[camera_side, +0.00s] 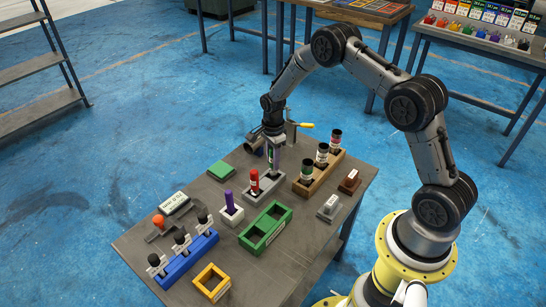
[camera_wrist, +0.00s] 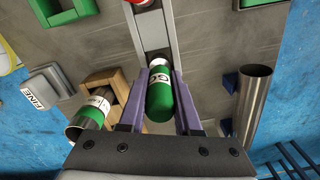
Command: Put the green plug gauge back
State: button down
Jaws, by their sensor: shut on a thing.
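The green plug gauge (camera_wrist: 160,95), a green cylinder with a white lettered band, is between the two purple fingers of my gripper (camera_wrist: 161,88) in the wrist view. The gripper is shut on it. In the side view my gripper (camera_side: 272,155) points down above the far end of a grey slotted block (camera_side: 265,187). A red gauge (camera_side: 254,181) stands in the near part of that block. The grey block (camera_wrist: 152,32) runs away from the held gauge in the wrist view. I cannot tell whether the gauge's lower end touches the block.
A wooden rack (camera_side: 325,171) with several black-capped gauges stands right of my gripper. A metal tube (camera_wrist: 251,95) is close by in the wrist view. A green tray (camera_side: 265,228), purple piece (camera_side: 229,200), blue rack (camera_side: 187,257) and yellow box (camera_side: 211,282) stand nearer on the table.

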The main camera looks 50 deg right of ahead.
jog(key=shift+f, duration=1.1)
grip_release()
dwell(0.4)
jog(key=shift+r, duration=4.95)
jog(key=shift+r, duration=0.15)
